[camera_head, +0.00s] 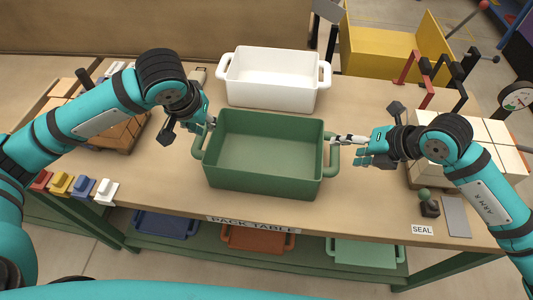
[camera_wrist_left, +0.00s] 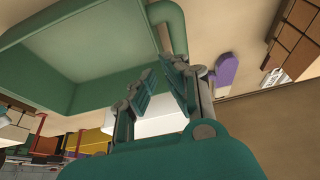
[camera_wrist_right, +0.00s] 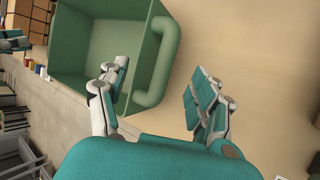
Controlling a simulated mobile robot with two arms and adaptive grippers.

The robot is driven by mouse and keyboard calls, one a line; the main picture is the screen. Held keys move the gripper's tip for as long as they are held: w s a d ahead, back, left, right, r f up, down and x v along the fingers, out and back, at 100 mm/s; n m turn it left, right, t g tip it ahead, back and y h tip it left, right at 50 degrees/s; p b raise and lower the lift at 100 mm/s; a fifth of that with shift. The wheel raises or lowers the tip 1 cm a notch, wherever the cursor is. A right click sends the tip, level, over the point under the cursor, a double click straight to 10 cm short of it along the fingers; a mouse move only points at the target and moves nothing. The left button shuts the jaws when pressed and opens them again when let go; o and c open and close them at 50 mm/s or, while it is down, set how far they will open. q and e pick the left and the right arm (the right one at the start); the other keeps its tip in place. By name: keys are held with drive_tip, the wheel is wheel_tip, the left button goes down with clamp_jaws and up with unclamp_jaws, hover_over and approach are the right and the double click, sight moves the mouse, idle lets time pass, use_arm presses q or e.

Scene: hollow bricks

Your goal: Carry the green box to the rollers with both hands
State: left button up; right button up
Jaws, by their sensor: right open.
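The green box (camera_head: 262,158) stands empty and upright on the pack table (camera_head: 160,185). It has a handle at each end. My left gripper (camera_head: 210,122) is at the far end of its left handle (camera_head: 198,142). In the left wrist view, its fingers (camera_wrist_left: 158,72) are close together by the handle (camera_wrist_left: 170,22); whether they grip it is unclear. My right gripper (camera_head: 352,147) is open at the right handle (camera_head: 331,158). In the right wrist view, its fingers (camera_wrist_right: 156,82) appear on either side of that handle (camera_wrist_right: 165,60). The rollers cannot be made out.
A white box (camera_head: 275,80) stands just behind the green one. Brown bricks (camera_head: 120,132) lie at the left, and pale blocks (camera_head: 480,135) at the right. Small coloured blocks (camera_head: 75,186) line the front left edge. A yellow bin (camera_head: 390,52) is behind the table.

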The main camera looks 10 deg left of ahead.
sight(212, 134)
use_arm(q)
drive_tip(key=x, duration=0.6)
drive_tip(key=shift+w+f, duration=0.2)
drive_tip(key=shift+f, duration=0.05)
use_arm(e)
drive_tip(key=x, duration=0.6)
drive_tip(key=shift+w+a+f, duration=0.15)
drive_tip(key=shift+a+f, duration=0.05)
drive_tip(key=shift+f, duration=0.05)
use_arm(q)
drive_tip(key=shift+c, duration=0.4)
use_arm(e)
drive_tip(key=shift+c, duration=0.5)
